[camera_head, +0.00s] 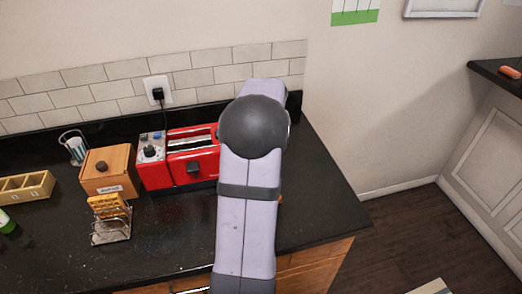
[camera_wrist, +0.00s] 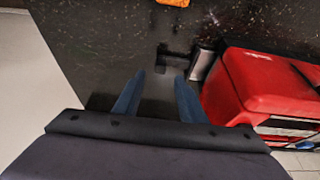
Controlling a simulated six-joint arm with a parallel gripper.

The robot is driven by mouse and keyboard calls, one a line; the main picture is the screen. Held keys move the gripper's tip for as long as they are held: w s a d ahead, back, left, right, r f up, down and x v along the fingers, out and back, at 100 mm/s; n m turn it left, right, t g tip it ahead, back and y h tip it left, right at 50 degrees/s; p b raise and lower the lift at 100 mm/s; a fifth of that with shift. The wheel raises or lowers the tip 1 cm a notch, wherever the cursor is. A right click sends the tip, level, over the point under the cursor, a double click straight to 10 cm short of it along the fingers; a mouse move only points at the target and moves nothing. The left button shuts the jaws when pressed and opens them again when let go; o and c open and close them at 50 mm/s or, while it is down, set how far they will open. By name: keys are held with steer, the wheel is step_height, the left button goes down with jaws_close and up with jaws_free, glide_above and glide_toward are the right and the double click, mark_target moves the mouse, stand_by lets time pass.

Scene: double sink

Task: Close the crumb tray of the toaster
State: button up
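The red toaster (camera_head: 192,158) stands on the black counter against the tiled wall, its right part hidden behind my arm in the head view. In the wrist view the toaster (camera_wrist: 270,85) fills the right side. A silver-grey plate, seemingly the crumb tray (camera_wrist: 202,65), sticks out of the toaster's end, with a dark handle-like piece (camera_wrist: 172,56) beyond it. My gripper (camera_wrist: 159,76) has its two blue fingers apart, with nothing seen held between them. The fingertips are close to the dark piece; I cannot tell whether they touch it. My gripper is hidden in the head view.
A wooden box (camera_head: 109,172), a rack with toast (camera_head: 110,217) and a wooden compartment tray (camera_head: 27,187) stand left of the toaster. An orange object (camera_wrist: 172,2) lies at the wrist view's top edge. The counter's right end near the wall is mostly clear.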

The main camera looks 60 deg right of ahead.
steer(key=shift+s+a+r, duration=0.1)
steer(key=shift+r, duration=0.2)
steer(key=c, duration=0.8)
steer(key=shift+s+d, duration=0.2)
steer(key=shift+d, duration=0.15)
jaws_close()
steer(key=s+d+r+n+t+y+p, duration=0.1)
steer(key=s+d+t+y+p, duration=0.3)
steer(key=s+d, duration=0.3)
steer(key=shift+s+d+r+p, duration=0.25)
steer(key=shift+s+p, duration=0.35)
steer(key=shift+s, duration=0.45)
